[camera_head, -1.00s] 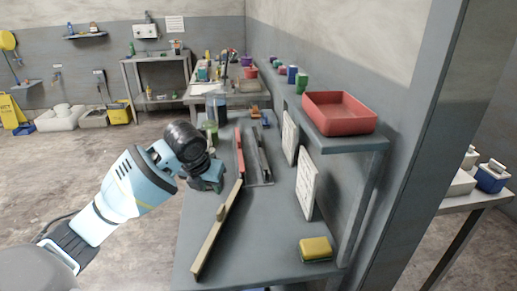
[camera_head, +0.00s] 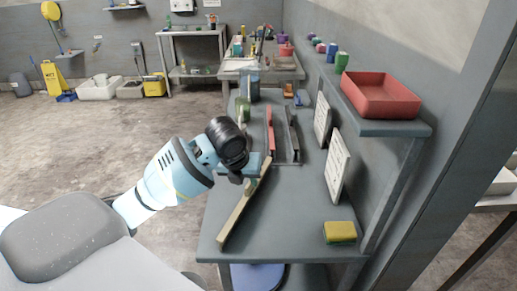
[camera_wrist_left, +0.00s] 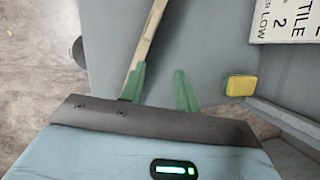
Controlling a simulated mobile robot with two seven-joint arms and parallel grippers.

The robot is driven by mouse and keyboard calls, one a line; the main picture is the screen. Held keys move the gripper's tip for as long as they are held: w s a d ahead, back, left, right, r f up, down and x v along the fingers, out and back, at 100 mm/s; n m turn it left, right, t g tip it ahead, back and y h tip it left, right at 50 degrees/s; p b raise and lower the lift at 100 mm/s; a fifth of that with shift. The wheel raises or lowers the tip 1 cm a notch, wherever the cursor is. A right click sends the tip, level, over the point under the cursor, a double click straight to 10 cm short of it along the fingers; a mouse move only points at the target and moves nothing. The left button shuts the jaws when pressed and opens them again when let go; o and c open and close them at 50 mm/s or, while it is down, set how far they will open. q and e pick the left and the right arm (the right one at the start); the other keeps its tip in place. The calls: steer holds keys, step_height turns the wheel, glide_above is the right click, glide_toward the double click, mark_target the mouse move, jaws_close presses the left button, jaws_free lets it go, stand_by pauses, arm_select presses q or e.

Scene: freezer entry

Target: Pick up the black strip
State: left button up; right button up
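The black strip (camera_head: 292,135) lies lengthwise on the grey bench, right of a red strip (camera_head: 270,131), in the head view. My left gripper (camera_head: 249,182) is over the bench, nearer me and to the left of the black strip, by the far end of a pale beige bar (camera_head: 240,216). In the left wrist view its green fingers (camera_wrist_left: 160,86) are spread apart with nothing seen between them. The beige bar (camera_wrist_left: 149,38) runs up to the left finger there; contact cannot be told. The black strip is not seen in the wrist view. My right gripper is out of view.
A yellow sponge (camera_head: 340,232) lies at the bench's near right. White signs (camera_head: 337,168) lean along the wall side. A shelf above holds a red tray (camera_head: 380,95) and several small cups. Bottles stand at the bench's far end.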

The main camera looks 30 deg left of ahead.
arm_select(q)
steer(key=s+d+f+n, duration=0.2)
steer(key=f, duration=0.1)
steer(key=s+d+f+n, duration=0.2)
steer(key=f, duration=0.1)
steer(key=s+d+f+n+h, duration=0.1)
steer(key=s+d+f+n, duration=0.1)
steer(key=s+f, duration=0.1)
steer(key=shift+s+d+f+n, duration=0.1)
steer(key=shift+d+f+n, duration=0.05)
steer(key=shift+f+n, duration=0.3)
steer(key=s+d+f+n+t, duration=0.2)
steer(key=s+d+f+n, duration=0.1)
steer(key=s+f+n, duration=0.5)
steer(key=s+d+f+n+t+h, duration=0.1)
steer(key=s+d+f+n+t, duration=0.1)
steer(key=s+f+n, duration=0.7)
steer(key=s+d+n, duration=0.1)
steer(key=s+n, duration=0.1)
steer(key=n, duration=0.3)
steer(key=shift+t, duration=0.3)
steer(key=shift+o, duration=0.5)
steer(key=shift+s+d+n+t, duration=0.1)
steer(key=shift+s+n+t, duration=0.25)
steer(key=shift+s, duration=0.25)
